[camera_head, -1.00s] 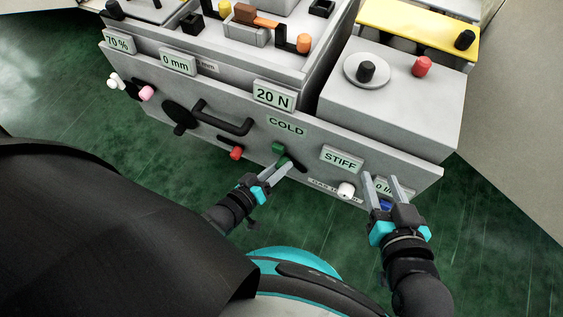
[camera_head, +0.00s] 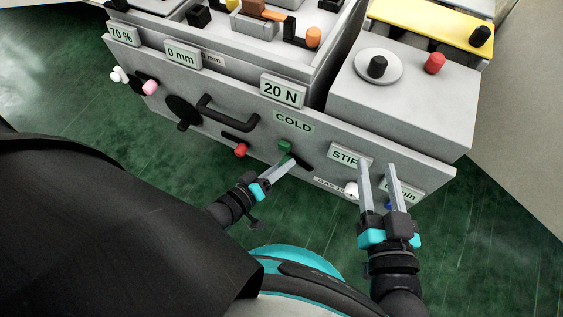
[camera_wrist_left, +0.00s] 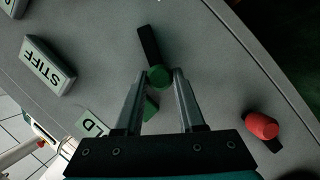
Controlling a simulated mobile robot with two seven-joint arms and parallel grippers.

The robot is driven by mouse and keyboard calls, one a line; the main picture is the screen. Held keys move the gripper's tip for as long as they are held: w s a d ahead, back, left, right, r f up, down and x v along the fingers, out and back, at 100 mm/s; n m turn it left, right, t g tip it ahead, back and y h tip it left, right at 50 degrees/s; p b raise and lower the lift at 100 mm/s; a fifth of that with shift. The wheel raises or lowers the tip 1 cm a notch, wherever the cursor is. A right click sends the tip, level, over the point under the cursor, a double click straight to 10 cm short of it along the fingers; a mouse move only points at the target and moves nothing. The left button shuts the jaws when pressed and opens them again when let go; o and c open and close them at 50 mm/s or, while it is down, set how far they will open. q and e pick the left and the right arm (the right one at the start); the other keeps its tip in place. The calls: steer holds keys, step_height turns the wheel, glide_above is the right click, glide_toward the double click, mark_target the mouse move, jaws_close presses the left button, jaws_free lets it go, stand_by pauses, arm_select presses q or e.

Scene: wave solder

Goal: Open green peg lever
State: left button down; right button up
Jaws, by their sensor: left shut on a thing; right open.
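The green peg (camera_wrist_left: 160,77) is a round green knob between my left fingertips in the left wrist view. My left gripper (camera_head: 289,163) is shut on it at the front panel of the grey machine, below the COLD label. A dark slot (camera_wrist_left: 149,45) runs on from the peg in the wrist view. A small green block (camera_head: 284,147) sits just above the fingertips in the head view; it shows partly behind the left finger in the wrist view. My right gripper (camera_head: 376,166) is open and empty in front of the STIFF label, which it partly covers.
A red peg (camera_head: 241,150) and a black handle (camera_head: 228,120) are left of my left gripper. A white peg (camera_head: 351,188) and a mostly hidden blue peg are close to my right gripper. The green floor before the panel is clear.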

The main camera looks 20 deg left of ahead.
arm_select(q)
steer(key=c, duration=0.5)
jaws_free()
